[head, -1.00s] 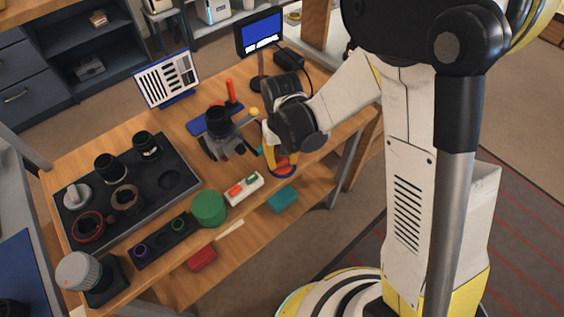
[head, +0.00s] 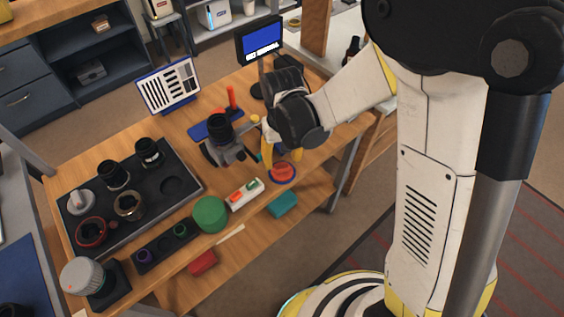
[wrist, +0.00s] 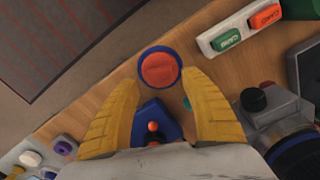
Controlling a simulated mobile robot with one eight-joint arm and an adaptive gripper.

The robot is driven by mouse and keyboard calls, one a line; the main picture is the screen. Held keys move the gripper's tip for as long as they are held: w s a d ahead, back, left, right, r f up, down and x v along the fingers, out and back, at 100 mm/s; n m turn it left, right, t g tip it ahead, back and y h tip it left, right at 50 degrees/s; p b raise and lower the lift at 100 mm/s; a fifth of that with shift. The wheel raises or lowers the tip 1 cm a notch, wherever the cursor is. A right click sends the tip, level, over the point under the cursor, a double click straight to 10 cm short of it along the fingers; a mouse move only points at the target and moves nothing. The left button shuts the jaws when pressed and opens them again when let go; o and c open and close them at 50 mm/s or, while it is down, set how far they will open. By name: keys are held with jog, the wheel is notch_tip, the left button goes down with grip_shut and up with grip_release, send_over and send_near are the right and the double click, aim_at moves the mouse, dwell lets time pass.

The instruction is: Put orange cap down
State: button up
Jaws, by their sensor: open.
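The orange cap (head: 283,170) sits on a round blue ring-shaped base near the front right edge of the wooden table. In the wrist view the cap (wrist: 158,70) lies flat, with the blue rim showing all round it. My gripper (head: 283,156) is just above and behind the cap in the head view. Its yellow fingers are spread and empty. In the wrist view the fingertips of my gripper (wrist: 160,78) stand to either side of the cap's near edge, with clear gaps.
A white holder (head: 245,194) with orange and green cards lies left of the cap. A dark camera (head: 232,149) stands behind it. The table's front edge is close to the cap.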

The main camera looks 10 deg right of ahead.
aim_at(282, 167)
notch_tip(282, 167, up, 8)
jog(key=r+p, duration=0.1)
jog(key=p, duration=0.2)
jog(key=s+d+r+m+t, duration=0.2)
jog(key=s+d+r+t, duration=0.5)
jog(key=s+d+r, duration=0.4)
notch_tip(282, 167, up, 3)
jog(key=shift+d+f, duration=0.15)
jog(key=shift+d, duration=1.1)
